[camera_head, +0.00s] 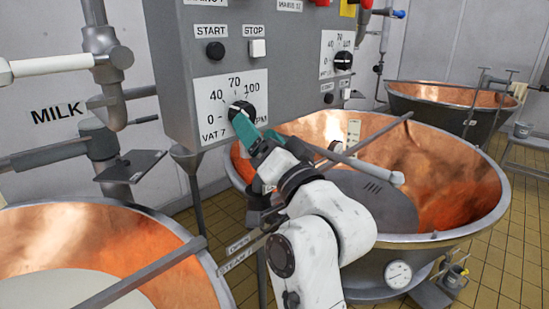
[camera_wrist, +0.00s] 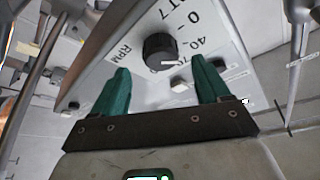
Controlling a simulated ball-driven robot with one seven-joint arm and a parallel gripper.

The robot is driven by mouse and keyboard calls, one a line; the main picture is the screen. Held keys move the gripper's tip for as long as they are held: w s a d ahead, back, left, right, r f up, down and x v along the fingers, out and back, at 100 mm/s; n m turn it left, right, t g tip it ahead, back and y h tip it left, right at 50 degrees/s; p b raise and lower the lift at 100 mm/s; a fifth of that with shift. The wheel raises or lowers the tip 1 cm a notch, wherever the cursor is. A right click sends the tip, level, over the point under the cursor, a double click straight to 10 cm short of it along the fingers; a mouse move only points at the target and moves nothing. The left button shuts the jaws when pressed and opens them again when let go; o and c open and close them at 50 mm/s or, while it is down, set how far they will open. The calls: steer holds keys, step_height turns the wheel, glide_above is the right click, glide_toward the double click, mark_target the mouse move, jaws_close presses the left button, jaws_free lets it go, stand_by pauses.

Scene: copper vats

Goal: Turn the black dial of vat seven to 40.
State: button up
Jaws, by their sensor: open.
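The black dial of vat seven (camera_head: 241,111) is on the grey control panel, above a "VAT 7" label, inside a printed scale reading 0, 40, 70, 100. It also shows in the wrist view (camera_wrist: 158,46), with a short white mark at its lower edge. I cannot tell which number the mark points to. My gripper (camera_head: 245,127) has teal fingers and is right at the dial in the head view, covering its lower part. In the wrist view my gripper (camera_wrist: 160,65) is open, with the dial ahead between the two fingers. I cannot tell whether they touch it.
A START button (camera_head: 215,50) and a STOP button (camera_head: 257,48) sit above the dial. A second black dial (camera_head: 343,61) is on the panel's right face. A copper vat (camera_head: 450,165) stands behind my arm, and another (camera_head: 80,240) is at lower left. Grey pipes (camera_head: 103,110) stand left.

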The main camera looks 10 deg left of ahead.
steer(key=b+v, duration=0.1)
steer(key=v, duration=0.5)
steer(key=s+d+f+g+h, duration=0.25)
steer(key=d+f, duration=0.35)
steer(key=f, duration=0.4)
steer(key=s+d+f+g+h, duration=0.2)
steer(key=d+f+h, duration=0.25)
steer(key=f, duration=0.55)
steer(key=s+d+f+g+h, duration=0.2)
steer(key=d+f, duration=0.4)
steer(key=f, duration=0.4)
steer(key=s+d+f+g+h, duration=0.1)
steer(key=s+d+f+g, duration=0.2)
steer(key=s, duration=0.6)
steer(key=s+d+f+g+h, duration=0.2)
steer(key=s+d+f+g, duration=0.1)
steer(key=s+d+f, duration=0.4)
steer(key=s+d+f+m+g+h, duration=0.1)
steer(key=s+d+f, duration=0.4)
steer(key=s, duration=0.8)
step_height(320, 180, down, 3)
steer(key=shift+r+g+h, duration=0.2)
steer(key=shift+g+h, duration=0.3)
steer(key=shift+g, duration=0.75)
steer(key=shift+d, duration=0.1)
